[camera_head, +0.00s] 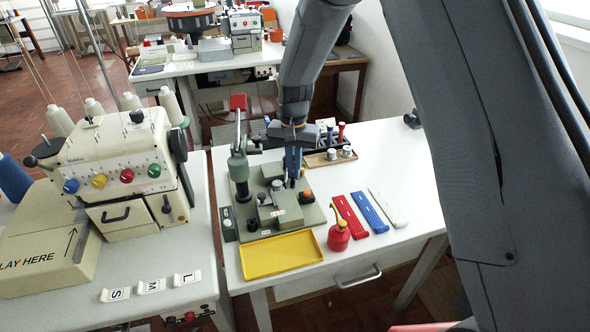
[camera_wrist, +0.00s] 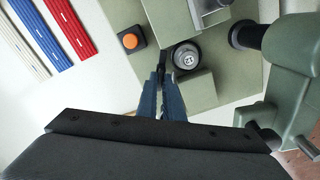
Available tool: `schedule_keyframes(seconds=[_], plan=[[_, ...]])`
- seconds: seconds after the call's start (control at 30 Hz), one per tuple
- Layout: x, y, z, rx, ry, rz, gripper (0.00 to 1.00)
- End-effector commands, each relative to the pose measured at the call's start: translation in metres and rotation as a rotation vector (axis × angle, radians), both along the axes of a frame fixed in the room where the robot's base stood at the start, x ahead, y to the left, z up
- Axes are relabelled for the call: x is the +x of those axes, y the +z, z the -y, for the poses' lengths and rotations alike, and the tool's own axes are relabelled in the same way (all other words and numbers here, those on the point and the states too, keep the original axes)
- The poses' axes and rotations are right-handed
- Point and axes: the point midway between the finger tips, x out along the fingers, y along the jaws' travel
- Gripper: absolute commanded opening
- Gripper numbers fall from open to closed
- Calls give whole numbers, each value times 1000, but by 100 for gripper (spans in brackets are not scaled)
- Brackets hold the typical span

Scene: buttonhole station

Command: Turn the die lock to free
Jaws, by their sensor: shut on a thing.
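The green-grey buttonhole machine (camera_head: 262,223) stands on the white table. My gripper (camera_head: 292,178) reaches down to its right part. In the wrist view the blue fingers of my gripper (camera_wrist: 162,84) are closed on a slim dark piece (camera_wrist: 162,72), which looks like the lever of the die lock. Its lower part is hidden between the fingers. A round grey knob with a dark rim (camera_wrist: 186,56) sits just right of the fingertips. I cannot read any lock or free marking, so the lock's position is unclear.
An orange button on a black box (camera_wrist: 130,41) is close left of the fingers. A yellow tray (camera_head: 281,256), a red oil bottle (camera_head: 338,237) and red, blue and white strips (camera_head: 370,213) lie nearby. A cream sewing machine (camera_head: 120,170) stands left.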

Motion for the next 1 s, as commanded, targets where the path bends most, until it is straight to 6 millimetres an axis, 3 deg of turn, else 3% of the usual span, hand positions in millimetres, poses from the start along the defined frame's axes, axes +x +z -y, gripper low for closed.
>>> schedule_keyframes(seconds=[0.5, 1.0], plan=[[1, 1, -6, 1, 416, 3, 0], [1, 2, -7, 0, 551, 4, 0]])
